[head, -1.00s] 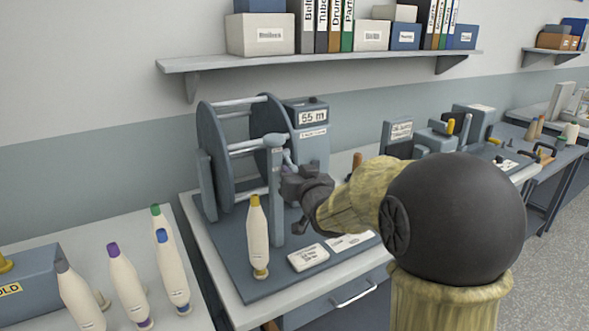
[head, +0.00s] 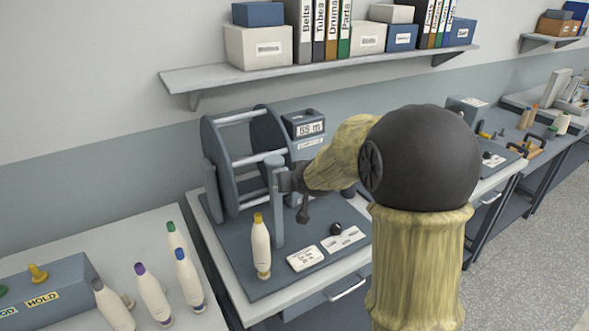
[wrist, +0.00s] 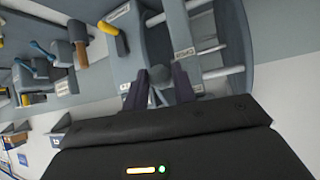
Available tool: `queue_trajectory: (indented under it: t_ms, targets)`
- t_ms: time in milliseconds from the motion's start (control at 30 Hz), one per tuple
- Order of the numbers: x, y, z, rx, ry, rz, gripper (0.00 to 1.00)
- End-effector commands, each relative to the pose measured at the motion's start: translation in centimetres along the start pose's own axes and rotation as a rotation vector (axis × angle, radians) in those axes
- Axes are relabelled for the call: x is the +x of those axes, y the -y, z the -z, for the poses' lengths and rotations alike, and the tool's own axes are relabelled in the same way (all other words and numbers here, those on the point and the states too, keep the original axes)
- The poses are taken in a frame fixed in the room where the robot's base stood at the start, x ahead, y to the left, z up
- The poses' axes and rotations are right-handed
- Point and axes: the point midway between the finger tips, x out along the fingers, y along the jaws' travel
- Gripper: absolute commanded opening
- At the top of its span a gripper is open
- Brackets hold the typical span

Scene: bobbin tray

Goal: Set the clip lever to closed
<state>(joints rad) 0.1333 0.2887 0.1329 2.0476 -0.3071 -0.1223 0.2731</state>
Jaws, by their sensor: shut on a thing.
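The winder has a grey upright post (head: 278,222) in front of its large grey reel (head: 222,165). My gripper (head: 288,181) is at the upper part of this post, on its right side. In the wrist view my two dark fingers (wrist: 160,88) stand on either side of a grey rounded piece (wrist: 159,73), which looks like the end of the clip lever. The gripper is shut on it. In the head view the lever is hidden by the gripper and post, so its angle cannot be told.
A cream bobbin with a yellow tip (head: 261,248) stands just left of the post. White cards (head: 306,257) and a black knob (head: 336,228) are on the base to the right. The counter box (head: 305,128) reads 55 m. More bobbins (head: 152,295) stand at the left.

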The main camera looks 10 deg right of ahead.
Motion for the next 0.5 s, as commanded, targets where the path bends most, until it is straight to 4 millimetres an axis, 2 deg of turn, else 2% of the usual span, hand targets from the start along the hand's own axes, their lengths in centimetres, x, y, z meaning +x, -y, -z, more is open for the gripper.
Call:
queue_trajectory:
  t_ms: [33, 500]
  targets:
    - [-0.6, 0.1, 0.7, -0.005, 0.036, -0.006, 0.04]
    - [-1.2, 0.4, 2.7, -0.068, 0.341, -0.065, 0.04]
